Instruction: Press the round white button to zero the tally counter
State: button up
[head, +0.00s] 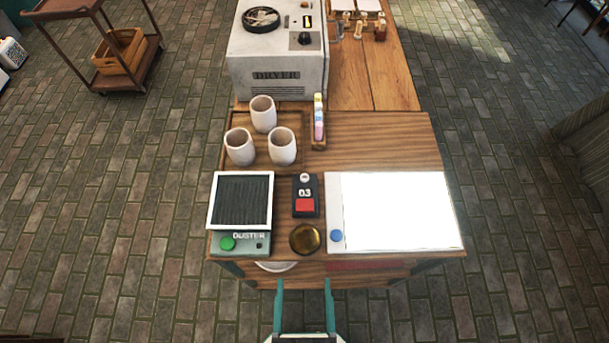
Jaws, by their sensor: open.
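My gripper (304,285) has two teal fingers, open and empty. It is at the bottom of the head view, at the table's near edge and short of the counter, roughly in line with it.
A round brass-coloured object (305,239) sits between my gripper and the counter. Several white cups (263,114) and a dryer (275,65) stand behind.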

jog(key=shift+w, duration=0.1)
jog(key=c, duration=1)
jog(key=shift+s, duration=0.2)
grip_shut()
jog(key=shift+w, duration=0.25)
jog(key=shift+s+a, duration=0.1)
jog(key=shift+s, duration=0.1)
